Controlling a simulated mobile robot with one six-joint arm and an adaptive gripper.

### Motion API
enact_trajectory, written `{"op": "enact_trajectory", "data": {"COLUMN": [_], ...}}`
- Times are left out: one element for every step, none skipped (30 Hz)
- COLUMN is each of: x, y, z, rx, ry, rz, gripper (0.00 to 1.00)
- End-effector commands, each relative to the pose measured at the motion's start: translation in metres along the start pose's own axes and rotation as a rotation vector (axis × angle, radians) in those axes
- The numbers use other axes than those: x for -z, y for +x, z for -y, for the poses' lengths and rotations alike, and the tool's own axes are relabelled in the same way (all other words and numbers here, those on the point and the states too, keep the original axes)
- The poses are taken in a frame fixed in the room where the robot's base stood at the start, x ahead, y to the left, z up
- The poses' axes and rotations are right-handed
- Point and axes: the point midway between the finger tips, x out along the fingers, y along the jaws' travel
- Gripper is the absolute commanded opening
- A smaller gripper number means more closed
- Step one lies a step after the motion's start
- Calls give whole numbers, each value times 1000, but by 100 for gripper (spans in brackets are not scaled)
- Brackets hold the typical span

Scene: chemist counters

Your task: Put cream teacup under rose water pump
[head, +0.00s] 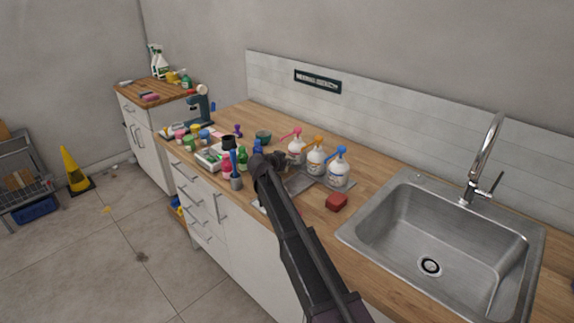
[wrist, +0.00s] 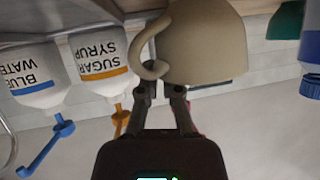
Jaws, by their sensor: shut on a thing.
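The cream teacup (wrist: 208,45) fills the top middle of the wrist view, which looks upside down. Its curved handle (wrist: 150,52) is on the left, beside my gripper (wrist: 163,88), whose fingers are close together at the cup. In the head view, my gripper (head: 268,162) is left of the pump bottles and the cup cannot be made out. The pink-pump bottle (head: 297,148), its label unreadable, is leftmost of three. The orange-pump bottle (head: 316,158) also shows in the wrist view (wrist: 98,60), labelled sugar syrup. The blue-pump bottle (head: 339,170) is rightmost.
A grey metal plate (head: 301,182) lies before the bottles. A red block (head: 337,201) lies right of it, near the sink (head: 352,232). A dark green bowl (head: 264,136) stands behind my gripper. Several small bottles and jars crowd the counter's left part.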

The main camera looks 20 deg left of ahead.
Motion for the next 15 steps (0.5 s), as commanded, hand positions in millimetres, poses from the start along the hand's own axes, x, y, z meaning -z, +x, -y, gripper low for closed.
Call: {"op": "enact_trajectory", "data": {"x": [0,0,0,0,0,0,0,0,-1,-1,-1,-1,-1,-1,-1], "y": [0,0,0,0,0,-1,-1,0,0,0,0,-1,-1,-1,-1], "z": [0,0,1,1,1,1,1,1,1,1,1,1,1,1,1], "rx": [0,0,1,1,1,1,1,1,1,1,1,1,1,1,1], "ry": [0,0,0,0,0,0,0,0,0,0,0,-1,-1,-1,-1], "rz": [0,0,0,0,0,0,0,0,0,0,0,0,0,0,0], "gripper": [0,0,0,0,0,0,0,0,0,12,21,33,42,43,43]}}
